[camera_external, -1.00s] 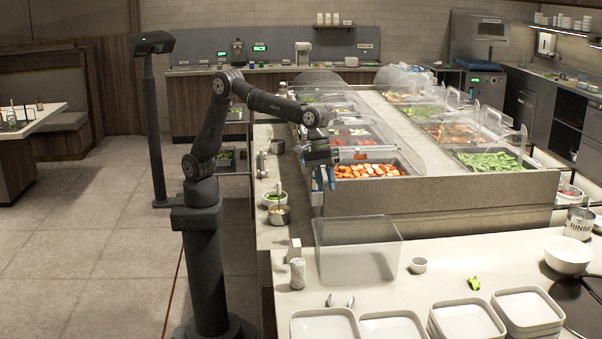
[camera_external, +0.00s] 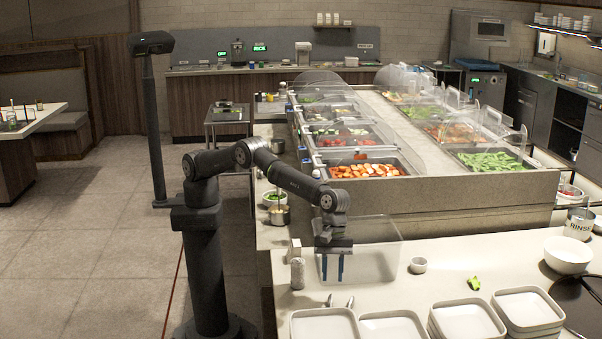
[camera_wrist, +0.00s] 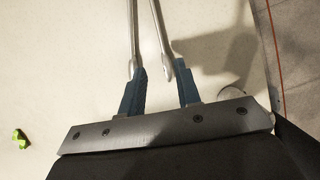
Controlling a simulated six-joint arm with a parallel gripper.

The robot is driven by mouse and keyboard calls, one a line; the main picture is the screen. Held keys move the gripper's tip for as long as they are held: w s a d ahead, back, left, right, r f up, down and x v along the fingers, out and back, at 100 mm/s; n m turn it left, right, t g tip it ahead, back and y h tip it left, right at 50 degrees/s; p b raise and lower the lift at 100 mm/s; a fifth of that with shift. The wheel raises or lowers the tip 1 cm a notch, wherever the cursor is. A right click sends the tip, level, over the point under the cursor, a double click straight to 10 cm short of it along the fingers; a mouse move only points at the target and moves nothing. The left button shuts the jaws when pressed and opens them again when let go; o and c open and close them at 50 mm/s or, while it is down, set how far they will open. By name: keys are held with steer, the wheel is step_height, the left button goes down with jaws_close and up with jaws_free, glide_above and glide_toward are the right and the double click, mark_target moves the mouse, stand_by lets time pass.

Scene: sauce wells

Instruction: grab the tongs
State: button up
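The tongs (camera_external: 340,300) lie on the pale counter in front of the clear bin. In the external view only their two rounded ends show clearly. In the wrist view the two slim metal arms of the tongs (camera_wrist: 134,35) run up from near my blue fingertips to the top edge, where the rest is cut off. My gripper (camera_external: 333,280) points down, a little behind the tongs' ends in the external view. In the wrist view my gripper (camera_wrist: 158,75) is open, with a gap between its fingers. It does not hold the tongs; I cannot tell whether the fingers touch them.
The clear bin (camera_external: 385,262) stands close behind my gripper. A shaker (camera_external: 297,273) is at its left. Square white plates (camera_external: 325,325) are stacked in front. A small cup (camera_external: 418,265) and a green scrap (camera_external: 474,283) lie to the right, with bare counter around them.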

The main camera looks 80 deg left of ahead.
step_height(320, 180, down, 5)
steer(key=shift+r, duration=0.1)
steer(key=x, duration=0.4)
steer(key=shift+a+f, duration=0.2)
steer(key=shift+f, duration=0.05)
steer(key=shift+c, duration=0.2)
jaws_close()
